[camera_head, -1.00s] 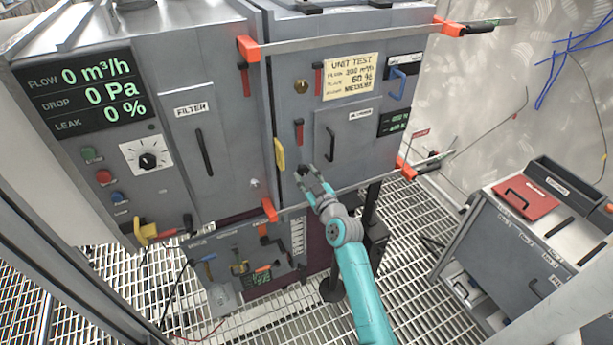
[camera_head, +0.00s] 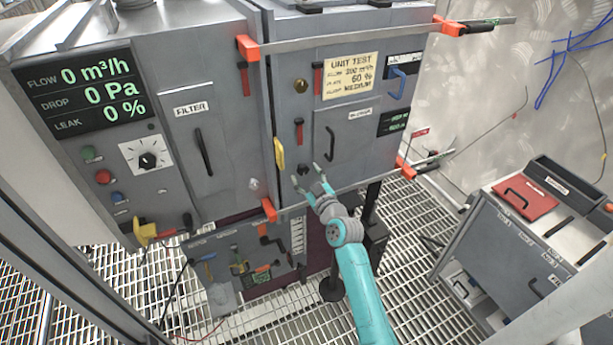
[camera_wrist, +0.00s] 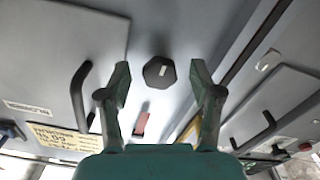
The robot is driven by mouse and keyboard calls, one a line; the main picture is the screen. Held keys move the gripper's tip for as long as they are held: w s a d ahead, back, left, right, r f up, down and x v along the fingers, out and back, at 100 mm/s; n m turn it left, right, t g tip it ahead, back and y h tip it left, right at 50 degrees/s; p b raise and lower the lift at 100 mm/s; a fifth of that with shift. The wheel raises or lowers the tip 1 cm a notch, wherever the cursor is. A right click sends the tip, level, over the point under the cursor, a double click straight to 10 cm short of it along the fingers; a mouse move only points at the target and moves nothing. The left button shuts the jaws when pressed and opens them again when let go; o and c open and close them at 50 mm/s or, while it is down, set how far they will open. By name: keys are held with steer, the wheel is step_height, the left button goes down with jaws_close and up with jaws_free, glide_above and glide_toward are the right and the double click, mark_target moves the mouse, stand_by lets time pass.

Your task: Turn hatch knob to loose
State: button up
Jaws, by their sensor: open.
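The hatch knob (camera_wrist: 159,72) is a dark, many-sided knob with a short white mark, on the grey cabinet front beside the small hatch door. In the head view the knob (camera_head: 303,169) is a small dark spot at the lower left of that door (camera_head: 352,140). My gripper (camera_head: 305,174) is open in front of the knob. In the wrist view its two fingers (camera_wrist: 160,75) stand apart, left and right of the knob, with visible gaps on both sides. Neither finger appears to touch it.
A black door handle (camera_wrist: 78,95) is close to one finger in the wrist view. A yellow handle (camera_head: 279,153) and a red-topped lever (camera_head: 299,131) are near the knob. An orange-ended rail (camera_head: 340,190) crosses below. A grey cart (camera_head: 530,235) stands at right.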

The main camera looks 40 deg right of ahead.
steer(key=v, duration=1.2)
stand_by(0.3)
steer(key=s+a+f+m+g+y, duration=0.1)
steer(key=s+a+f, duration=0.3)
steer(key=s+a, duration=0.35)
steer(key=s+a+f+g, duration=0.1)
steer(key=s+a+f, duration=0.2)
steer(key=s+a, duration=0.5)
steer(key=s+a+r+y, duration=0.1)
steer(key=s+a+r, duration=0.1)
steer(key=s, duration=0.5)
steer(key=s+a+r+y, duration=0.1)
steer(key=s+a+r, duration=0.1)
steer(key=s, duration=0.5)
steer(key=s+a+r+y, duration=0.2)
steer(key=s+a, duration=0.1)
steer(key=s, duration=0.4)
steer(key=shift+s+a+r+g, duration=0.15)
steer(key=shift+s+a+g, duration=0.15)
steer(key=shift+s+a, duration=0.1)
